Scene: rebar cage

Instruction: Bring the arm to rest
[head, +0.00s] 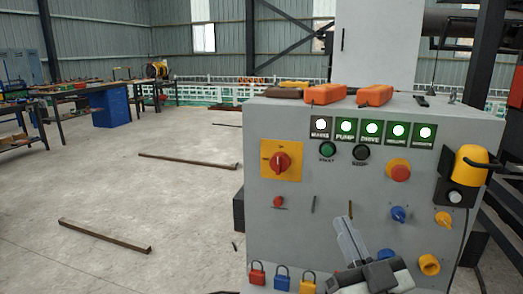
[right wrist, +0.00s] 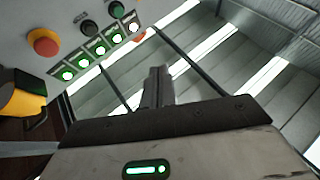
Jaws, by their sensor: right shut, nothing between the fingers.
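My right gripper (head: 346,236) is in front of the lower middle of a grey control cabinet (head: 260,135), fingers pointing up. It is shut and empty. In the right wrist view its closed fingers (right wrist: 158,84) point up toward the ceiling. I cannot tell how far it is from the cabinet face. The gripper and wrist hide part of the panel's lower edge. My left gripper is not in view.
The cabinet carries a red switch on a yellow plate (head: 282,162), lit indicators (head: 372,130), a red button (head: 399,172), coloured knobs and hanging padlocks (head: 282,277). Orange boxes (head: 325,94) lie on top. Bars (head: 105,236) lie on the open floor at left.

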